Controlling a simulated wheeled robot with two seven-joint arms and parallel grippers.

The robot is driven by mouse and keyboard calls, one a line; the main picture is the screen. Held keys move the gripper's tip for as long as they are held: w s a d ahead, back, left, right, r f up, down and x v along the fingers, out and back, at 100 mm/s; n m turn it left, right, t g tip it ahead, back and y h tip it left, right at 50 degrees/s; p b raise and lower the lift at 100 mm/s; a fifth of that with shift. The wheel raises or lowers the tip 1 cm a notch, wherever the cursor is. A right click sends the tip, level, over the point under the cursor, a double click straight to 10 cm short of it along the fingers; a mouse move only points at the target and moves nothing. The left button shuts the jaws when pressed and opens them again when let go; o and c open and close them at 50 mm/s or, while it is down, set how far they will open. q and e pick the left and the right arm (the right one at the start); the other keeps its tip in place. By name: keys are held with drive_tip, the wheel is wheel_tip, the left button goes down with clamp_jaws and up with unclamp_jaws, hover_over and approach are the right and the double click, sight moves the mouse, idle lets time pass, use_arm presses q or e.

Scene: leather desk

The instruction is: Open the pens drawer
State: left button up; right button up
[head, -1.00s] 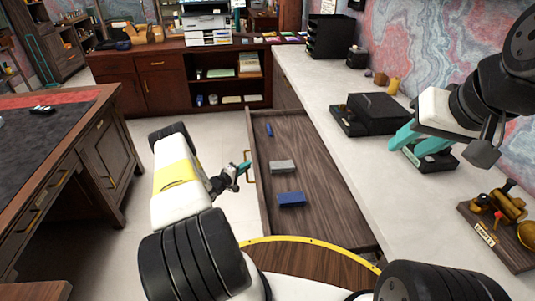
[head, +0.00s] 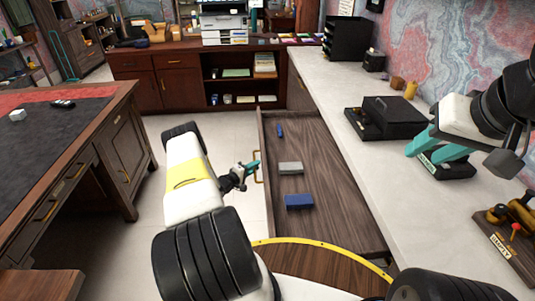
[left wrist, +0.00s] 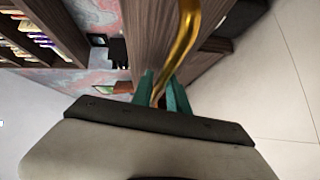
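The wooden drawer (head: 325,180) under the counter is pulled far out. Inside it lie a small blue item (head: 280,131), a grey block (head: 290,168) and a blue block (head: 298,202). Its gold handle (head: 258,167) is on the left-facing front. My left gripper (head: 253,167) is at this handle. In the left wrist view, the gold handle (left wrist: 184,38) passes between its teal fingers (left wrist: 161,92), which look closed around it.
The white counter (head: 340,110) bears a black box (head: 396,112), a black tray stack (head: 347,37) and a brass device on a wooden base (head: 505,235). A dark desk (head: 110,140) stands left, with clear floor (head: 150,235) between.

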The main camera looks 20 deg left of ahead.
use_arm(q)
drive_tip(key=v, duration=0.7)
drive_tip(key=shift+s, duration=0.35)
drive_tip(key=shift+a, duration=0.15)
drive_tip(key=shift+w+r, duration=0.1)
